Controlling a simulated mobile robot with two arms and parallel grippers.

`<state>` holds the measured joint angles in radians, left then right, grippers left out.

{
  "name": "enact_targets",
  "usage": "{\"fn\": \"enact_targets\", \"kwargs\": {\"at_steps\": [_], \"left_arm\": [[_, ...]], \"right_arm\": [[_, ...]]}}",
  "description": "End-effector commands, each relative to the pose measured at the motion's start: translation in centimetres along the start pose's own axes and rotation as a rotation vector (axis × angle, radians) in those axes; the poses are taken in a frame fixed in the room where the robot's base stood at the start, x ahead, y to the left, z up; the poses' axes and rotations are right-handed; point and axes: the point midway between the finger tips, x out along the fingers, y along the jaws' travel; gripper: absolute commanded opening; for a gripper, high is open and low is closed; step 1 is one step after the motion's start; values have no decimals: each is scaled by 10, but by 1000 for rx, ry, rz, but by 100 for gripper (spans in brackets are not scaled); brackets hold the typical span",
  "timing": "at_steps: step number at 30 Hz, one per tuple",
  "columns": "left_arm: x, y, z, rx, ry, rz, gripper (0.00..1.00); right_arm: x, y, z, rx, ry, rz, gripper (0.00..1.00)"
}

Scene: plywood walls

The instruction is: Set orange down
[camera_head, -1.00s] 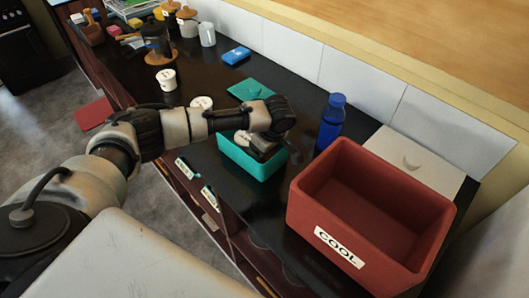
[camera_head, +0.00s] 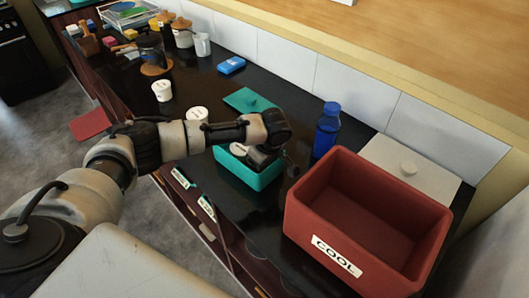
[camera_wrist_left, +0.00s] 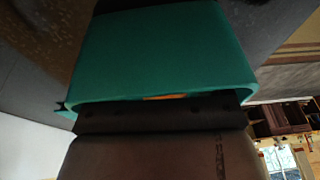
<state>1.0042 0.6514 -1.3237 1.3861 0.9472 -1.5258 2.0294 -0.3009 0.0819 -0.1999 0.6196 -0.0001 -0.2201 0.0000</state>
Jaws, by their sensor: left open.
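The orange shows only as a thin orange sliver (camera_wrist_left: 166,97) at the rim of the teal box in the left wrist view; the rest of it is hidden. The open-topped teal box (camera_head: 238,176) stands on the dark counter near its front edge, and its wall (camera_wrist_left: 150,50) fills much of the wrist view. My left gripper (camera_head: 262,160) is open and points down at the box's opening. Its wrist and fingers cover most of the box's inside in the head view. I cannot tell whether a finger touches the orange. My right gripper is not in view.
A large red box marked COOL (camera_head: 335,254) stands right of the teal box. A blue bottle (camera_head: 327,130) stands behind, beside a pale lid (camera_head: 410,172). A teal lid (camera_head: 248,100) and white tubs (camera_head: 197,115) lie beyond my arm. Bare counter (camera_head: 285,85) shows at the back.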

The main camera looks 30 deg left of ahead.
Motion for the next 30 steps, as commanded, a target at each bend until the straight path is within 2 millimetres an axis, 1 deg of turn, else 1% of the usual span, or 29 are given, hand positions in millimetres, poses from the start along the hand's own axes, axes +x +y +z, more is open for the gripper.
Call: {"fn": "enact_targets", "kwargs": {"at_steps": [5,9,15,18,21,30], "left_arm": [[-34,1,0,0,-1,5,78],[-65,1,0,-1,-1,5,78],[-99,1,0,0,-1,4,78],[-108,0,0,0,-1,2,78],[-112,0,0,0,0,0,78],[-113,0,0,0,0,0,78]], "right_arm": [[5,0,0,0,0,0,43],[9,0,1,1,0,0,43],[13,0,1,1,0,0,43],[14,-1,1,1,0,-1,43],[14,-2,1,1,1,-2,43],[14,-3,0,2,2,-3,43]]}}
